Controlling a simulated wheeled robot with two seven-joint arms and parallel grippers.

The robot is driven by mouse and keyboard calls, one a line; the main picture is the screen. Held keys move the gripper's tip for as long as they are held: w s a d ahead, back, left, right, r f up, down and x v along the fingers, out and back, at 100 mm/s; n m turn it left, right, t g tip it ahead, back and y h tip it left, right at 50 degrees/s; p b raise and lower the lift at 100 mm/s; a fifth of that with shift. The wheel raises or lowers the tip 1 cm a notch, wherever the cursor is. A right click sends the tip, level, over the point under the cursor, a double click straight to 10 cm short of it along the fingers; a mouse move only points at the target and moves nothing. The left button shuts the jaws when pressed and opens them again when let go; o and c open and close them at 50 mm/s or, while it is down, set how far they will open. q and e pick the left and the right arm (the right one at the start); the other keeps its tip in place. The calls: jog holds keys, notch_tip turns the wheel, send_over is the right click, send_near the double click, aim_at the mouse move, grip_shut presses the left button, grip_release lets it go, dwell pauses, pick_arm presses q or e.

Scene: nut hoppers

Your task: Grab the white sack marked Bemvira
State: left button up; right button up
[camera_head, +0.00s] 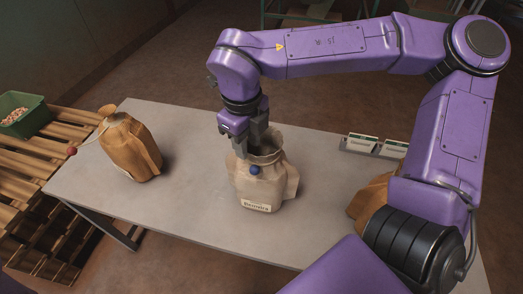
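The pale cream sack (262,185) stands upright near the middle of the table, its mouth open at the top. Its front has a blue round knob or seal and a small label whose blurred lettering seems to read Bemvira. My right gripper (251,142) points down at the left side of the sack's mouth. Its fingers are apart, with a gap between them, and they overlap the rim in the picture. I cannot tell whether they touch it. My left gripper is not in view.
A brown sack (130,148) leans on the table's left part. Another brown sack (368,198) is partly hidden behind my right arm. A labelled grey tray (376,147) lies at the back right. A green bin (22,115) sits on wooden pallets (30,160) at left.

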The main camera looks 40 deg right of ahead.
aim_at(262, 172)
notch_tip(262, 172, down, 2)
jog(key=shift+w+d+f, duration=0.1)
jog(key=shift+f, duration=0.05)
grip_shut()
dwell(1.3)
